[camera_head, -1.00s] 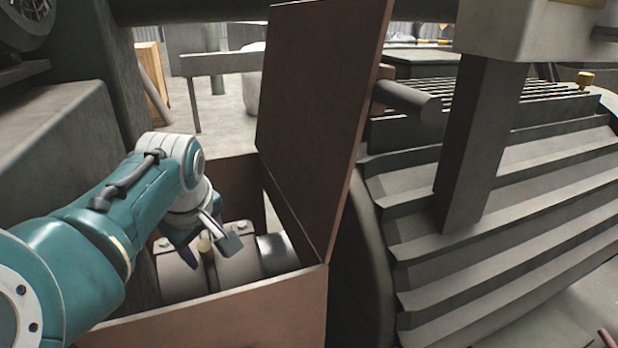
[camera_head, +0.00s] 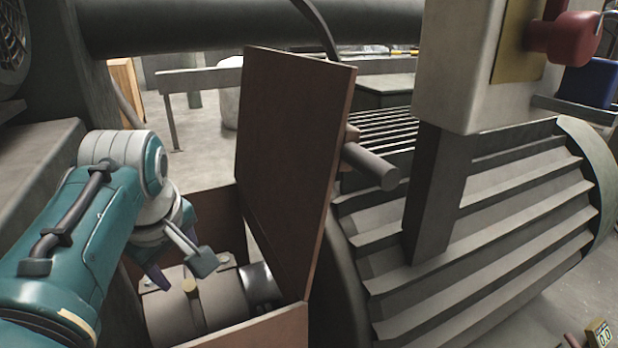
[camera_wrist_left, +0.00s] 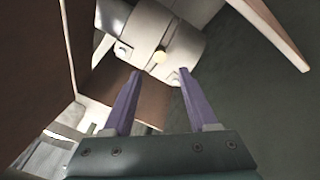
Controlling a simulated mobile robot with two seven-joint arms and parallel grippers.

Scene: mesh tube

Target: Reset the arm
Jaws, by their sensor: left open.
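My left arm (camera_head: 85,235) comes in from the left in the head view, teal with a grey wrist. My left gripper (camera_head: 175,268) hangs over the open brown box (camera_head: 255,328), above the grey cylindrical part (camera_head: 215,303) inside it. In the left wrist view, the two purple fingers of the left gripper (camera_wrist_left: 163,85) are apart with nothing between them. Beyond their tips is the grey cylinder (camera_wrist_left: 160,35) with a small yellowish knob (camera_wrist_left: 160,57). My right gripper is in neither view.
The box's raised brown lid (camera_head: 290,150) stands just right of the gripper. A grey ribbed motor housing (camera_head: 500,250) and a dark post (camera_head: 435,195) are farther right. A red padlock-like part (camera_head: 570,38) is at the upper right. Grey floor shows behind the box.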

